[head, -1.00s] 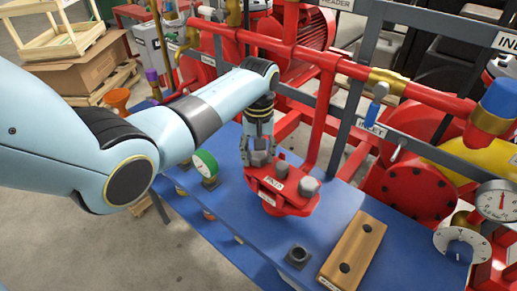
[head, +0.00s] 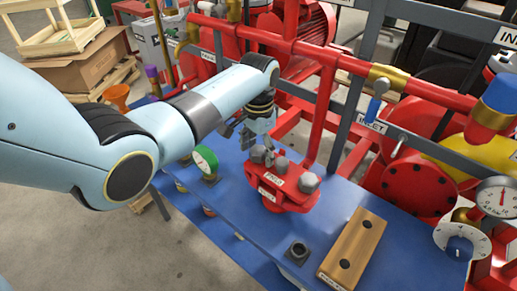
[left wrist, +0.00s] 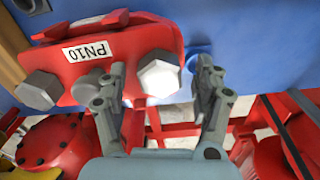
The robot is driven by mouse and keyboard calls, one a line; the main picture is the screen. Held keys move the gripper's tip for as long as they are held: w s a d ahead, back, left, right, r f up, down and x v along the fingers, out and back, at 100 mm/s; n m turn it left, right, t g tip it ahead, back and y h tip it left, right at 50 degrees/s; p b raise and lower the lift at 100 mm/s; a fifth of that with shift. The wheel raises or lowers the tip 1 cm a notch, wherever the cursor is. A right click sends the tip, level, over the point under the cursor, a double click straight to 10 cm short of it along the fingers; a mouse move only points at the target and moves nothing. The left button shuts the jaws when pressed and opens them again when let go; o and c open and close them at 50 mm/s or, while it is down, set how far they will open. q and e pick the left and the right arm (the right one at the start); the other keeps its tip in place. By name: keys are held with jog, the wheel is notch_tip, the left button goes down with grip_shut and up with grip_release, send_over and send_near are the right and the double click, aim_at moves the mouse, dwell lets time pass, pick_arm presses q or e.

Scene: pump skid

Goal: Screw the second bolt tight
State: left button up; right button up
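A red flange (head: 270,188) labelled PN10 stands on the blue bench top. A grey hex bolt (head: 257,154) sits at its left end and another hex bolt (head: 309,183) at its right end; both heads stand on the flange. Between them is a grey stub (head: 281,164). My left gripper (head: 248,138) is open and empty, just behind and above the left-end bolt. In the left wrist view this bolt (left wrist: 159,77) shows between the spread fingers (left wrist: 158,98), with gaps on both sides. The flange's underside is hidden. My right gripper is out of view.
A wooden block (head: 355,248) with two dark holes and a dark square socket piece (head: 298,253) are on the bench front. Red pipework (head: 325,110) rises close behind.

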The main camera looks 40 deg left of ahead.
pick_arm(q)
jog(key=shift+r, duration=0.1)
notch_tip(320, 180, up, 12)
dwell(0.5)
dwell(0.6)
